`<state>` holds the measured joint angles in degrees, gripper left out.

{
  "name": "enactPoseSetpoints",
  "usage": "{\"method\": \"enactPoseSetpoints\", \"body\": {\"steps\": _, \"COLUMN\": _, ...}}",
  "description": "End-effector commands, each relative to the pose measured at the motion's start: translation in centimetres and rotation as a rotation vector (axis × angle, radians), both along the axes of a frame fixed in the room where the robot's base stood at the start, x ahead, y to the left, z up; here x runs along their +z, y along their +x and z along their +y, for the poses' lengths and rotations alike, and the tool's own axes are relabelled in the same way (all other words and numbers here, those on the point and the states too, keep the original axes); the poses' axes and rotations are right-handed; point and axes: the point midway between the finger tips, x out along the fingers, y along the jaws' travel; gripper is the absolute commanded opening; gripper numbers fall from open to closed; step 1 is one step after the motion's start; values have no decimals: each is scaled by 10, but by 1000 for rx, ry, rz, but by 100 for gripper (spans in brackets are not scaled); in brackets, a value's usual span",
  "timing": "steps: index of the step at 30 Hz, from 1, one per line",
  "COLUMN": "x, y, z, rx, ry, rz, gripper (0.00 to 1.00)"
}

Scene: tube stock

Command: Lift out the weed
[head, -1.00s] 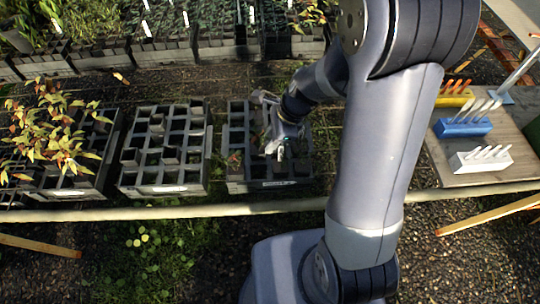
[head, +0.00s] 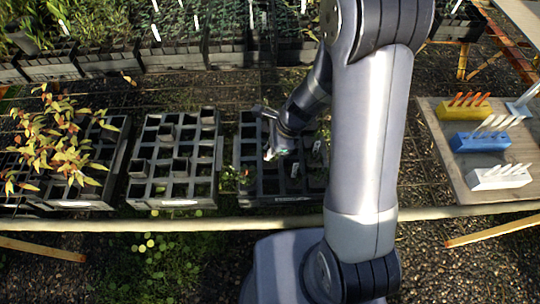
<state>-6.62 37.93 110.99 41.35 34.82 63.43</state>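The dark tray under my gripper (head: 240,188) is divided into cells and has a white label on its front wall. A small reddish-green plant (head: 244,176), which could be the weed, shows at its left front part; it is too small to tell for sure. My gripper (head: 265,132) is over the tray, up and to the right of this plant and apart from it. Its two fingers appear spread, with nothing seen between them. My arm hides part of the tray's right side.
A second celled tray (head: 176,201) stands to the left, with a leafy yellow-red plant (head: 60,145) in a tray beyond it. Rows of potted plants line the back. On the right, a board (head: 450,175) holds yellow, blue and white blocks with sticks. A pale rail (head: 180,224) runs along the front.

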Motion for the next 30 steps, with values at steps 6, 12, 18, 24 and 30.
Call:
{"method": "enactPoseSetpoints", "body": {"steps": 6, "x": 0, "y": 0, "z": 0, "rx": 0, "ry": 0, "rz": 0, "gripper": 0}}
{"method": "enactPoseSetpoints", "body": {"steps": 12, "x": 0, "y": 0, "z": 0, "rx": 0, "ry": 0, "rz": 0, "gripper": 0}}
{"method": "enactPoseSetpoints", "body": {"steps": 18, "x": 0, "y": 0, "z": 0, "rx": 0, "ry": 0, "rz": 0, "gripper": 0}}
{"method": "enactPoseSetpoints", "body": {"steps": 24, "x": 13, "y": 1, "z": 0, "rx": 0, "ry": 2, "rz": -5, "gripper": 0}}
{"method": "enactPoseSetpoints", "body": {"steps": 30, "x": 47, "y": 2, "z": 0, "rx": 1, "ry": 2, "rz": -7, "gripper": 0}}
